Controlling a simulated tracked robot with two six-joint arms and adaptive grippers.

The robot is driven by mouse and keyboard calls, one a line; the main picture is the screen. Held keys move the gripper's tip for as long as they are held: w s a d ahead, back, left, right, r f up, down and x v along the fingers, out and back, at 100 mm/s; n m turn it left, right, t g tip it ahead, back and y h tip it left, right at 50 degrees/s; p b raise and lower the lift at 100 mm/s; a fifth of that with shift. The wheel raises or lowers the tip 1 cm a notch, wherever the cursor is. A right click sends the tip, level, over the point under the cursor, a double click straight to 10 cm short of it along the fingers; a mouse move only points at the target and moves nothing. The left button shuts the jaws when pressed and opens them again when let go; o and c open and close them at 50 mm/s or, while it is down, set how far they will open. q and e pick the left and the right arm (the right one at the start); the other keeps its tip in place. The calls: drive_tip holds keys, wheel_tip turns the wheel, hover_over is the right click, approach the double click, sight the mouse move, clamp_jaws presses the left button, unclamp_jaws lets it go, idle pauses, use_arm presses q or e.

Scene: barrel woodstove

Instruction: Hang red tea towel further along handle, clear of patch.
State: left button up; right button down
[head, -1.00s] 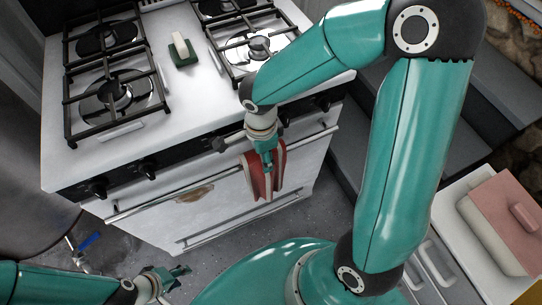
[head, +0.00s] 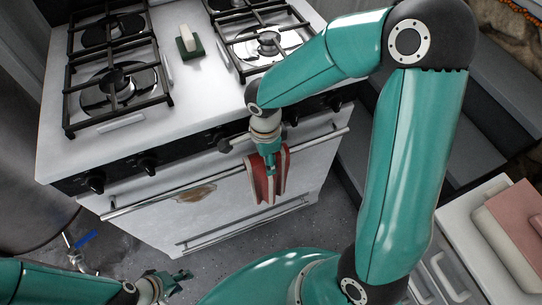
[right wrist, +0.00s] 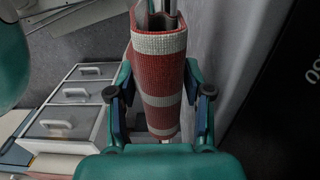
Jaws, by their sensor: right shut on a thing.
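The red tea towel with pale stripes (head: 263,186) hangs folded over the oven door's handle (head: 220,177), right of its middle. The brownish patch (head: 196,193) is on the white oven door to the left of the towel, with a gap between them. My right gripper (head: 268,158) is at the towel's top by the handle. In the right wrist view its fingers (right wrist: 161,95) are shut on the towel (right wrist: 160,82) from both sides. My left gripper (head: 178,281) is low at the left, empty, apart from the stove, with its fingers apart.
The white stove top (head: 180,90) has black burner grates and a green block with a cream top (head: 189,42). Knobs (head: 148,165) line its front above the handle. A white drawer unit (head: 450,240) stands at the right. A blue-levered tap (head: 86,239) is at the lower left.

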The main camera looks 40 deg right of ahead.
drive_tip(key=shift+f, duration=0.2)
drive_tip(key=shift+c, duration=2)
unclamp_jaws()
drive_tip(key=shift+w, duration=0.1)
drive_tip(key=shift+r, duration=0.15)
